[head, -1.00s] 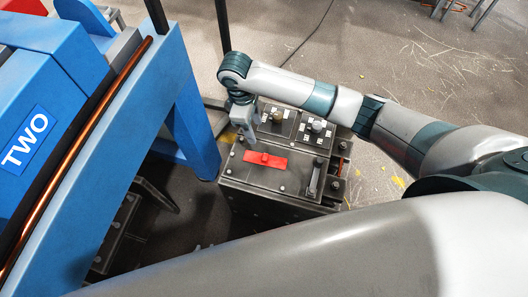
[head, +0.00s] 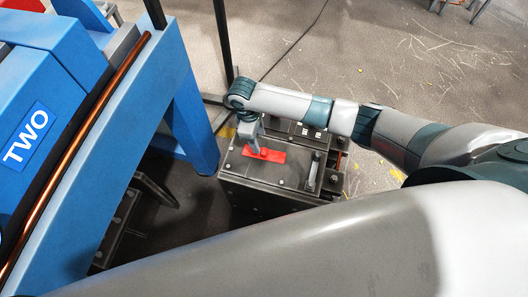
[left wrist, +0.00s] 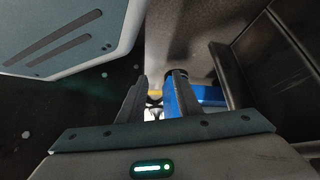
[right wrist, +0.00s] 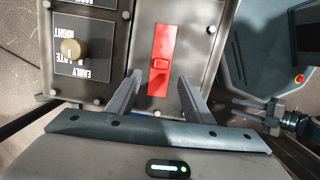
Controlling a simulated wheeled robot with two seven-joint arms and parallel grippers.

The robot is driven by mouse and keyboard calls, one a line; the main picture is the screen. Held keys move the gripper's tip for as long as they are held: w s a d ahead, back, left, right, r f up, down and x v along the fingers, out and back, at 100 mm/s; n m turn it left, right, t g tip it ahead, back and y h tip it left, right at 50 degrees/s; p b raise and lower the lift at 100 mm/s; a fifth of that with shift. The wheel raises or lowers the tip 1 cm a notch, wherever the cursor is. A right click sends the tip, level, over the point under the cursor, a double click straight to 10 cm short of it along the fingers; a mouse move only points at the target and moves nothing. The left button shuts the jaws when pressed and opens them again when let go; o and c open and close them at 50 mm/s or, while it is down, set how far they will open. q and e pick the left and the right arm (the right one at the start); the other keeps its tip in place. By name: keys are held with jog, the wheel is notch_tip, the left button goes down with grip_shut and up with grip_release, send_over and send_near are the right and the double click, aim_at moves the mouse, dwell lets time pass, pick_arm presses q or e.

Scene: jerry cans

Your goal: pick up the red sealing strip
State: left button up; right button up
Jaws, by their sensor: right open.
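The red sealing strip (head: 273,156) lies flat on the dark lid of a metal box. In the right wrist view the red strip (right wrist: 162,45) runs lengthwise away from me, with a small raised tab in its lower half. My right gripper (head: 251,149) is open and points down at the strip's left part. In the right wrist view the right gripper (right wrist: 160,78) has its fingers on either side of the strip's near end, with nothing held; contact cannot be told. My left gripper (left wrist: 160,76) is open and empty, away from the strip, outside the head view.
The box (head: 285,183) has bolts, a grey handle (head: 313,175) and a knob panel (right wrist: 85,48) beside the lid. A blue machine frame (head: 187,110) marked TWO stands at left. Open floor (head: 400,60) lies behind.

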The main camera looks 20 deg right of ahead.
aim_at(264, 153)
jog(key=shift+d+f, duration=0.1)
jog(key=shift+f, duration=1)
pick_arm(q)
jog(key=shift+s+a+f, duration=0.15)
jog(key=shift+s+a, duration=0.1)
jog(key=shift+a, duration=0.2)
jog(key=shift+s+a+f, duration=0.1)
jog(key=shift+s+a, duration=0.15)
jog(key=shift+a, duration=0.2)
pick_arm(e)
jog(key=shift+s, duration=0.1)
pick_arm(q)
jog(key=shift+d, duration=0.1)
